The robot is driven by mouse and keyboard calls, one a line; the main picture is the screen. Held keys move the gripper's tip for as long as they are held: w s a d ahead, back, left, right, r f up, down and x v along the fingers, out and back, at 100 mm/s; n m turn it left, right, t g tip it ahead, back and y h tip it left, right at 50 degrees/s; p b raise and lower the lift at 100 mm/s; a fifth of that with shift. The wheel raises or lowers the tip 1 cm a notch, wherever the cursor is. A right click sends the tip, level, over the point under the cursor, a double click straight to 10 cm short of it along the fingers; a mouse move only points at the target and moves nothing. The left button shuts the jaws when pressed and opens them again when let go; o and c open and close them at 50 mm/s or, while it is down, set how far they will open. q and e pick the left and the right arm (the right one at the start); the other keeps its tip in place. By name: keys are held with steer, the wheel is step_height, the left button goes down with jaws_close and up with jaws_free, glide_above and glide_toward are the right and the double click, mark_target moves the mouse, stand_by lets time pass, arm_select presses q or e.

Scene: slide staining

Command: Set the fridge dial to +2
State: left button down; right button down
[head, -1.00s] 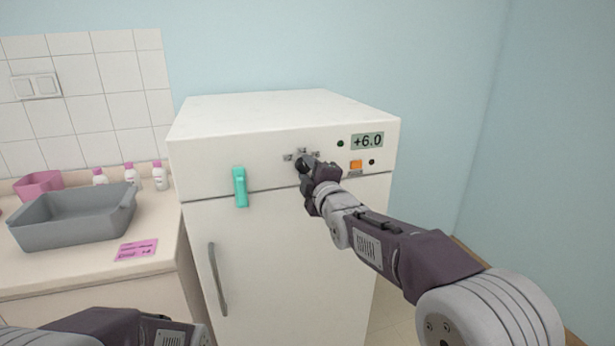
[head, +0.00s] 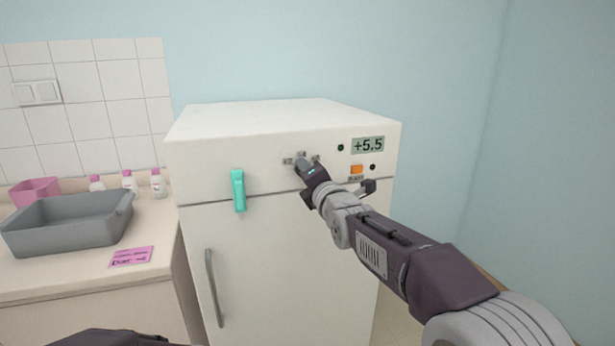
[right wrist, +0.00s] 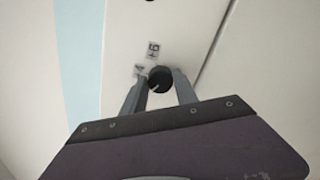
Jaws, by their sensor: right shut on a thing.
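The white fridge (head: 275,240) stands in the middle of the head view. Its display (head: 368,145) reads +5.5. The black round dial (right wrist: 160,78) shows in the right wrist view between the fingers of my right gripper (right wrist: 158,82), which is shut on it. A printed mark reading about +6 sits beside the dial. In the head view my right gripper (head: 304,168) covers most of the dial on the fridge's upper panel. My left gripper is out of view; only a part of my left arm shows at the bottom edge.
An orange button (head: 357,170) sits below the display. The counter at left holds a grey basin (head: 68,226), white bottles and a pink card (head: 131,257).

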steer(key=shift+f, duration=0.15)
stand_by(0.4)
steer(key=c, duration=0.9)
jaws_free()
steer(key=shift+c, duration=0.2)
steer(key=b+v, duration=0.1)
steer(key=v, duration=0.8)
